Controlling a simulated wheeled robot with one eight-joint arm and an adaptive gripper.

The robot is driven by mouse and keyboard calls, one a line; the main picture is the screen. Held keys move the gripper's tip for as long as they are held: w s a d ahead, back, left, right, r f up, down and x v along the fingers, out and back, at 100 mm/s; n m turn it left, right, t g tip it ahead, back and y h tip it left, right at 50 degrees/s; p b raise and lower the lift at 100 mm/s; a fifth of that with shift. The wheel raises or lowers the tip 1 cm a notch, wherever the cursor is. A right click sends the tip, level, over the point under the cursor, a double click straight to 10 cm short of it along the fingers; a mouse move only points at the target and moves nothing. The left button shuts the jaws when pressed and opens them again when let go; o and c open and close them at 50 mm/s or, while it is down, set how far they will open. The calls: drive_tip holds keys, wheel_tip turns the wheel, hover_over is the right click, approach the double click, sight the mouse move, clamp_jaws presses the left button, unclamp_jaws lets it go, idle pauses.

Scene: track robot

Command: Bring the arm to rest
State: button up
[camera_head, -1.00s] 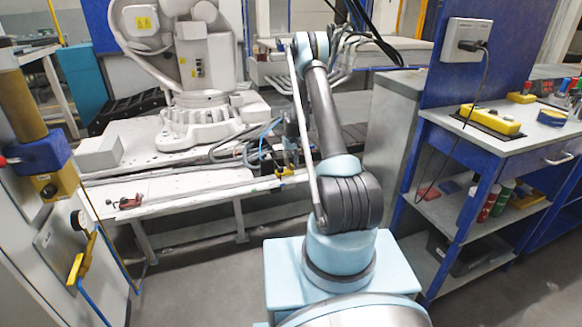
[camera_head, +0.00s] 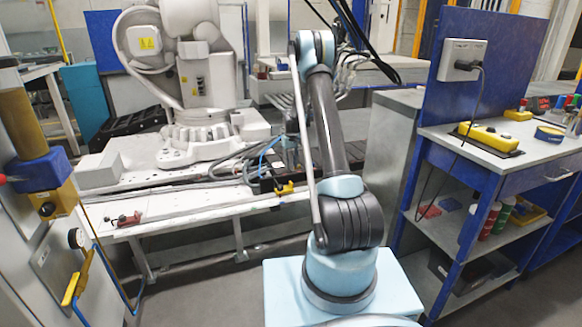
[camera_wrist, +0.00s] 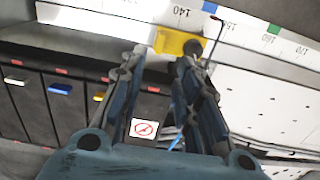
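My arm rises from its light-blue base in the head view, with its upper end high near the picture's middle. My gripper shows in the wrist view (camera_wrist: 160,55), its two dark blue fingers spread apart with nothing held between them. In the head view the gripper is mostly hidden behind the arm, so its exact place there is hard to tell. A yellow block (camera_wrist: 178,42) shows beyond the fingertips in the wrist view; I cannot tell whether it touches them.
A large white robot arm (camera_head: 200,75) stands on a white bench (camera_head: 160,205) ahead. A blue-framed workbench (camera_head: 440,137) with a yellow control box (camera_head: 487,137) is at right. A cabinet with a yellow valve handle (camera_head: 75,280) is at left. Grey floor shows between them.

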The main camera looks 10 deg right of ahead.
drive_tip(key=s+d+r+m, duration=0.1)
drive_tip(key=s+d+r, duration=0.1)
drive_tip(key=s+r, duration=1.85)
drive_tip(key=s+d+r+t, duration=0.1)
drive_tip(key=s+r, duration=0.2)
drive_tip(key=s, duration=0.5)
drive_tip(key=s+r, duration=0.3)
drive_tip(key=s, duration=0.4)
drive_tip(key=s+f, duration=0.4)
drive_tip(key=s, duration=0.7)
drive_tip(key=s+d+f+m+t, duration=0.1)
drive_tip(key=s+f, duration=0.3)
drive_tip(key=s, duration=0.8)
drive_tip(key=shift+m, duration=0.3)
drive_tip(key=shift+f, duration=0.1)
